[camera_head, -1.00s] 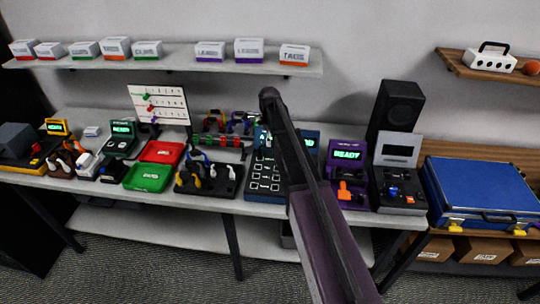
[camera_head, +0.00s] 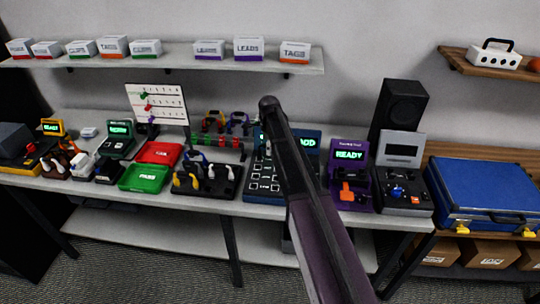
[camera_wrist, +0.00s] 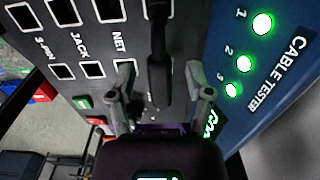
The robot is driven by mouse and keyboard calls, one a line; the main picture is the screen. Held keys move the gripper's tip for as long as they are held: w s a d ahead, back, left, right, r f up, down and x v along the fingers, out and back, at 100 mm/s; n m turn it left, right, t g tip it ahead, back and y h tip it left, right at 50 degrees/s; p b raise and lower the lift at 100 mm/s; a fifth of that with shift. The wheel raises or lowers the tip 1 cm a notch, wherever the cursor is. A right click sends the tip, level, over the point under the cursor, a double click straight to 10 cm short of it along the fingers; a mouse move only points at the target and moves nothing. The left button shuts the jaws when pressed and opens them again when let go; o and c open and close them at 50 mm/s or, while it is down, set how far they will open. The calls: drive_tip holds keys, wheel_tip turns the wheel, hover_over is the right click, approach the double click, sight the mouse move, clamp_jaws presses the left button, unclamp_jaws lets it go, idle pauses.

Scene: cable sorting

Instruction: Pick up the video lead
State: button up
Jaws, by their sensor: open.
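In the wrist view, my gripper (camera_wrist: 159,80) is open, with one finger on each side of a black lead with a plug (camera_wrist: 159,68). The lead lies over the dark panel of the cable tester (camera_wrist: 262,75), in line with a column of sockets. I cannot read a label on it or tell whether the fingers touch it. Three green lights glow on the tester's blue side. In the head view, the tester (camera_head: 264,196) stands mid-table, partly behind my arm, which hides my gripper and the lead.
Left of the tester are a black tray (camera_head: 212,194) with yellow and white plugs, a green tray (camera_head: 145,178) and a red tray (camera_head: 158,152). A purple READY station (camera_head: 349,172) stands close on the right. A blue case (camera_head: 485,185) lies farther right.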

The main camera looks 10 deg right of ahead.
drive_tip(key=shift+c, duration=0.2)
clamp_jaws()
drive_tip(key=shift+r, duration=0.15)
idle(0.3)
wheel_tip(320, 180, up, 3)
drive_tip(key=p, duration=0.3)
drive_tip(key=shift+r+p, duration=0.15)
drive_tip(key=shift+p, duration=0.15)
drive_tip(key=s+r+p, duration=0.1)
drive_tip(key=s, duration=1.5)
drive_tip(key=shift+d+r, duration=0.2)
drive_tip(key=shift+d, duration=0.2)
drive_tip(key=shift+r+p, duration=0.2)
drive_tip(key=shift+p, duration=0.15)
drive_tip(key=shift+r+p, duration=1.35)
